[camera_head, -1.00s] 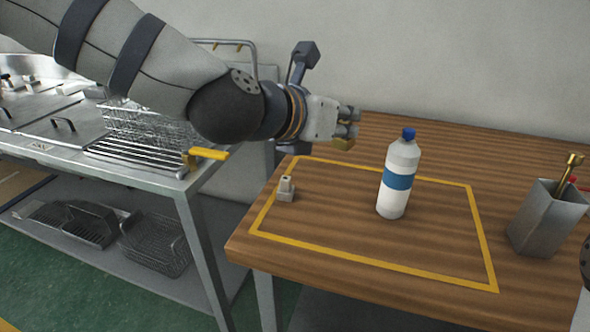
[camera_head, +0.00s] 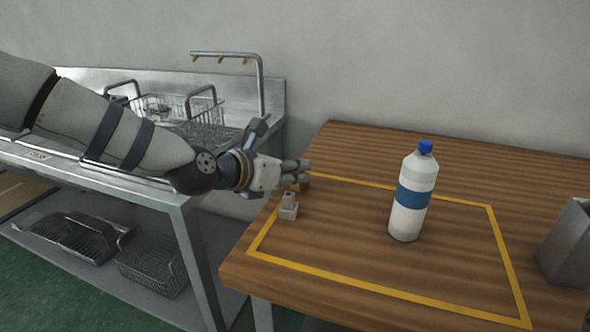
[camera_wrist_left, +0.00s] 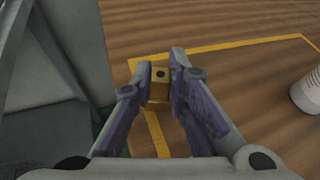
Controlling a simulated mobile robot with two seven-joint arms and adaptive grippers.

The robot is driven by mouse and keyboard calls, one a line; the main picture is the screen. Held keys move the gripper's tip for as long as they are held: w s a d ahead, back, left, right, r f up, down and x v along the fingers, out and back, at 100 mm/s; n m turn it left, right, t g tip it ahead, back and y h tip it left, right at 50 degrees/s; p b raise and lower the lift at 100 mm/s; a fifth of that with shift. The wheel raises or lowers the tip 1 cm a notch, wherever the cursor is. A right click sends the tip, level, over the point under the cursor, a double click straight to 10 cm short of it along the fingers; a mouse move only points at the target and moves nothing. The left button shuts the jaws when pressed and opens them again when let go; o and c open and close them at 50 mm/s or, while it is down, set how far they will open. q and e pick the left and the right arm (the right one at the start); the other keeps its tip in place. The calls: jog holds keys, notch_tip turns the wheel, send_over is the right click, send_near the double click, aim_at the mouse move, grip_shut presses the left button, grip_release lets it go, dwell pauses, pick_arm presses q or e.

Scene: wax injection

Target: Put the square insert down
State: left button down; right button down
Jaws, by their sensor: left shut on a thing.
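The square insert (camera_wrist_left: 158,90), a small brass-yellow block with a dark hole in its top, is held between the fingertips of my left gripper (camera_wrist_left: 160,70). In the head view my left gripper (camera_head: 305,171) is low over the far left corner of the yellow outlined area, fingers pointing right. Only a small dark bit of the insert (camera_head: 305,184) shows below the fingertips there. I cannot tell whether it touches the table. My right gripper is not in view.
A white bottle with a blue cap (camera_head: 412,195) stands to the right on the wooden table (camera_head: 480,165). A grey holder (camera_head: 568,243) is at the right edge.

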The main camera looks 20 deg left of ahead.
pick_arm(q)
jog(key=shift+f, duration=0.1)
jog(key=c, duration=1.6)
grip_release()
jog(key=shift+o, duration=0.2)
